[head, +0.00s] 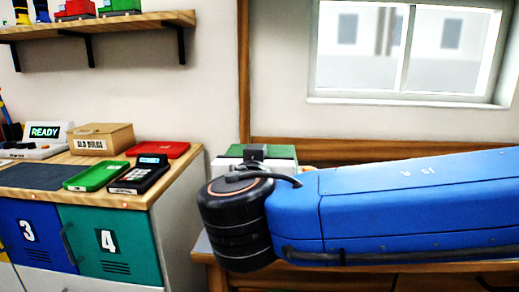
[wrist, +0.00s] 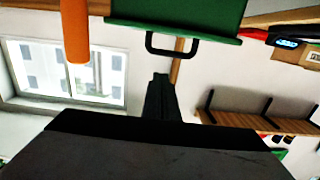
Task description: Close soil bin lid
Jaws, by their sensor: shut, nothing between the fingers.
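A green panel (wrist: 180,15) with a black loop handle (wrist: 178,50) fills the top of the wrist view, which is upside down; it looks like the soil bin lid. My gripper (wrist: 161,78) is shut and empty, its fingers pointing toward the handle and apart from it in the picture. In the head view a green top (head: 283,152) shows behind my blue arm, with a pale box side (head: 228,162) at its left. My arm hides most of it, so I cannot tell how far the lid is open.
An orange cylinder (wrist: 74,30) stands left of the green panel in the wrist view. A wall shelf (head: 110,24) hangs above.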

